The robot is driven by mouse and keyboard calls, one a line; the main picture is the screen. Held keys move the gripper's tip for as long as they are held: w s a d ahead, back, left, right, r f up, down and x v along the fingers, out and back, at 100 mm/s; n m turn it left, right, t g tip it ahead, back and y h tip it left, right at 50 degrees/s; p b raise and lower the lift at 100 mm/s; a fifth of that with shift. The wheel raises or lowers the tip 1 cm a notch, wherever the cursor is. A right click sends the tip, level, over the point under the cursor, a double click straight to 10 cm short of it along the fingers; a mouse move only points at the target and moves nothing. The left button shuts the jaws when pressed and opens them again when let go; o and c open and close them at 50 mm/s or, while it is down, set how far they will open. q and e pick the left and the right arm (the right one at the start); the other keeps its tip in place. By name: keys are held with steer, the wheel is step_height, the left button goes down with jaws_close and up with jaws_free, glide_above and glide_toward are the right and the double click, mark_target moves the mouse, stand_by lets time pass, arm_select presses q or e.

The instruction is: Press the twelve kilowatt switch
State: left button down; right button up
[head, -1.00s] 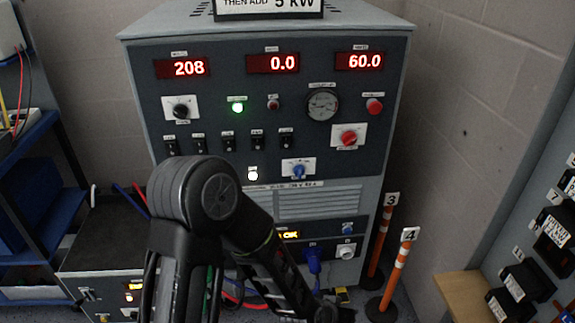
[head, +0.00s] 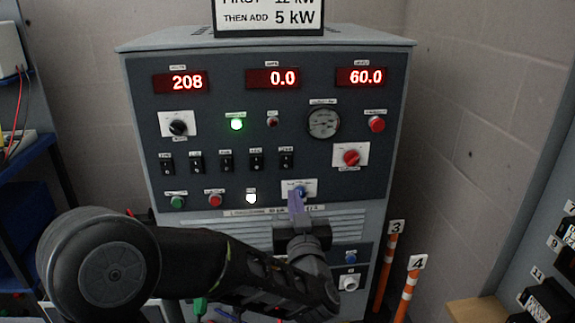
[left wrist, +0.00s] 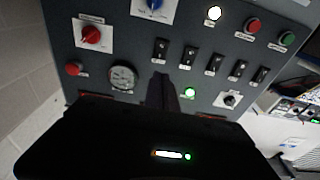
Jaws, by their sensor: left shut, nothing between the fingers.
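A row of several black rocker switches (head: 227,162) crosses the middle of the grey panel, with small labels too small to read, so I cannot tell which is the twelve kilowatt one. The row also shows in the left wrist view (left wrist: 213,64), where the panel appears upside down. My left gripper (head: 296,203) is shut and empty, below the rightmost switch and overlapping the blue knob (head: 301,189) in the head view. Its dark fingers (left wrist: 164,88) point toward the panel in the left wrist view. I cannot tell whether they touch it. My right gripper is out of view.
A sign (head: 268,17) on the cabinet reads 12 kW, then add 5 kW. Red displays (head: 272,78) show 208, 0.0 and 60.0. A green lamp (head: 236,124) and a white lamp (head: 251,198) are lit. Orange posts (head: 407,290) stand right.

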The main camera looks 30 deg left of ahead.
arm_select(q)
glide_toward(286, 158)
steer(key=x, duration=0.7)
steer(key=shift+p, duration=0.3)
steer(key=shift+r, duration=0.1)
steer(key=shift+r+p, duration=0.25)
steer(key=shift+p, duration=0.35)
steer(key=shift+f, duration=0.2)
